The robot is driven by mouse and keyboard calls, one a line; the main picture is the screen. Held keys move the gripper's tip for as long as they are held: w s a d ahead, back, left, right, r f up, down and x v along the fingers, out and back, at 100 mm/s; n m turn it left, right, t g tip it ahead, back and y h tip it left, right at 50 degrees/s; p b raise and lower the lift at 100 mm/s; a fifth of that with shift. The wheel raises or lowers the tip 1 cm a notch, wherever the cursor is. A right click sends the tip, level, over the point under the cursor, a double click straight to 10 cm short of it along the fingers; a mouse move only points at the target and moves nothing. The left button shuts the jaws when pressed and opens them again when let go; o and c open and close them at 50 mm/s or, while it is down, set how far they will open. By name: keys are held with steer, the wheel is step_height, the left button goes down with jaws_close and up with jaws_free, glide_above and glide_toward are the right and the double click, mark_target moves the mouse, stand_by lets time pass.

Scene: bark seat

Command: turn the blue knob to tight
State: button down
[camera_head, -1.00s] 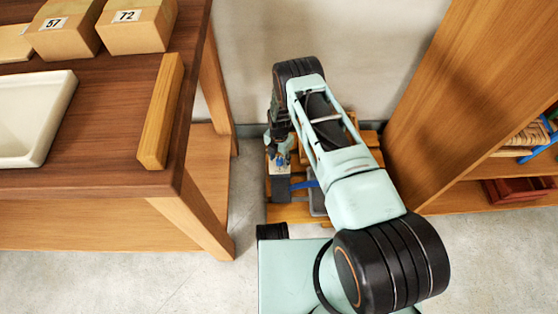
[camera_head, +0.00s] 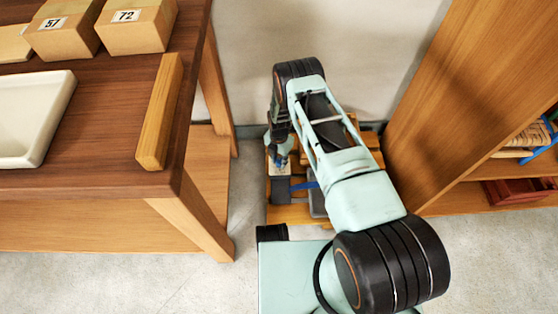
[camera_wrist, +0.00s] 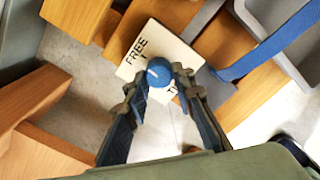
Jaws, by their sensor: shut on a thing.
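The blue knob (camera_wrist: 159,70) is a small round knob with a pale mark on its top, seen in the wrist view. It sits on a white label plate (camera_wrist: 139,46) that reads "FREE" on one side; the other word is partly hidden by a finger, with "TI" showing. My gripper (camera_wrist: 160,82) is shut on the knob, one finger at each side of it. In the head view my gripper (camera_head: 278,152) is low over the plate, beyond my arm, and the knob is hard to make out there.
The plate is on a wooden slatted piece (camera_head: 300,213) on the floor, with a blue bar (camera_wrist: 268,48) and grey parts beside it. A wooden table (camera_head: 100,183) stands at left and a wooden shelf unit (camera_head: 460,100) at right. A wall is behind.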

steer(key=m+b, duration=0.2)
steer(key=m, duration=0.1)
steer(key=shift+w+f+m+b, duration=0.1)
steer(key=shift+f+m+b, duration=0.1)
steer(key=shift+m+b, duration=0.15)
steer(key=m+b, duration=0.2)
steer(key=m, duration=0.2)
steer(key=shift+a+r+b, duration=0.1)
steer(key=shift+b, duration=0.2)
steer(key=m, duration=0.5)
steer(key=shift+w+b, duration=0.15)
steer(key=shift+b, duration=0.15)
steer(key=m, duration=0.4)
steer(key=shift+m, duration=0.25)
steer(key=m, duration=0.4)
steer(key=shift+w+m, duration=0.1)
steer(key=shift+m, duration=0.2)
steer(key=m, duration=0.4)
steer(key=shift+d, duration=0.2)
steer(key=m, duration=0.5)
steer(key=shift+d, duration=0.1)
steer(key=shift+d+r+m, duration=0.1)
steer(key=shift+m, duration=2.1)
